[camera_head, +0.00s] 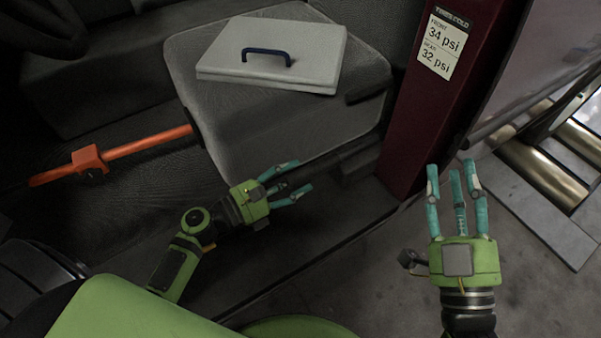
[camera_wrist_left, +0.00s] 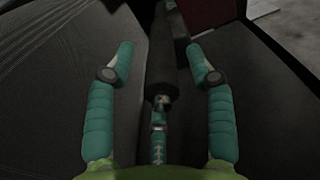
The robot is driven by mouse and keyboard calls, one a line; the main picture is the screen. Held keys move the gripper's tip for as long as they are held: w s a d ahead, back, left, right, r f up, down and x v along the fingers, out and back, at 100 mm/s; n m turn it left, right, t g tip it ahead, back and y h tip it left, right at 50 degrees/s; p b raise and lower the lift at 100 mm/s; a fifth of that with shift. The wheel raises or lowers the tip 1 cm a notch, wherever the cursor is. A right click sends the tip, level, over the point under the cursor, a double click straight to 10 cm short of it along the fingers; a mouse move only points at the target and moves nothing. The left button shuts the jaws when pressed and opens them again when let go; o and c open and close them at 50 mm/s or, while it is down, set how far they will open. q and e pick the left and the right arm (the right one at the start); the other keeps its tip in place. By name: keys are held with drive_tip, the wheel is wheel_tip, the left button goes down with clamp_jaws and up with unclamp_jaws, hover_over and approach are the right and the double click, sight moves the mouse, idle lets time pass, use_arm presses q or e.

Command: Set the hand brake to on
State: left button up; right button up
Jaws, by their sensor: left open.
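My left gripper (camera_head: 290,182) is in the door opening, just in front of the grey seat, with its fingers spread and pointing right. In the left wrist view its two outer fingers (camera_wrist_left: 160,65) stand apart, with the third finger low between them. A dark, narrow, lever-like shape (camera_wrist_left: 168,50) lies between and beyond the fingers, likely the hand brake; its near end is by the third fingertip. I cannot tell whether they touch. The lever is hard to make out in the head view. My right gripper (camera_head: 457,185) is open and empty, outside the car, pointing up the picture.
A grey seat (camera_head: 240,125) holds a light grey case (camera_head: 320,65) with a blue handle. An orange bar (camera_head: 150,143) with a block on it lies left of the seat. A dark red pillar (camera_head: 425,110) stands between the grippers. Metal rollers (camera_head: 540,172) are at right.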

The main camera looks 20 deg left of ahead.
use_arm(q)
drive_tip(key=shift+x, duration=1.2)
use_arm(e)
drive_tip(key=shift+s+a+r+t+y, duration=0.1)
drive_tip(key=shift+s+r+t+y, duration=0.1)
drive_tip(key=shift+r, duration=0.15)
drive_tip(key=shift+s+a+r+t+y, duration=0.1)
drive_tip(key=shift+r+y, duration=0.1)
drive_tip(key=shift+r, duration=0.15)
use_arm(q)
clamp_jaws()
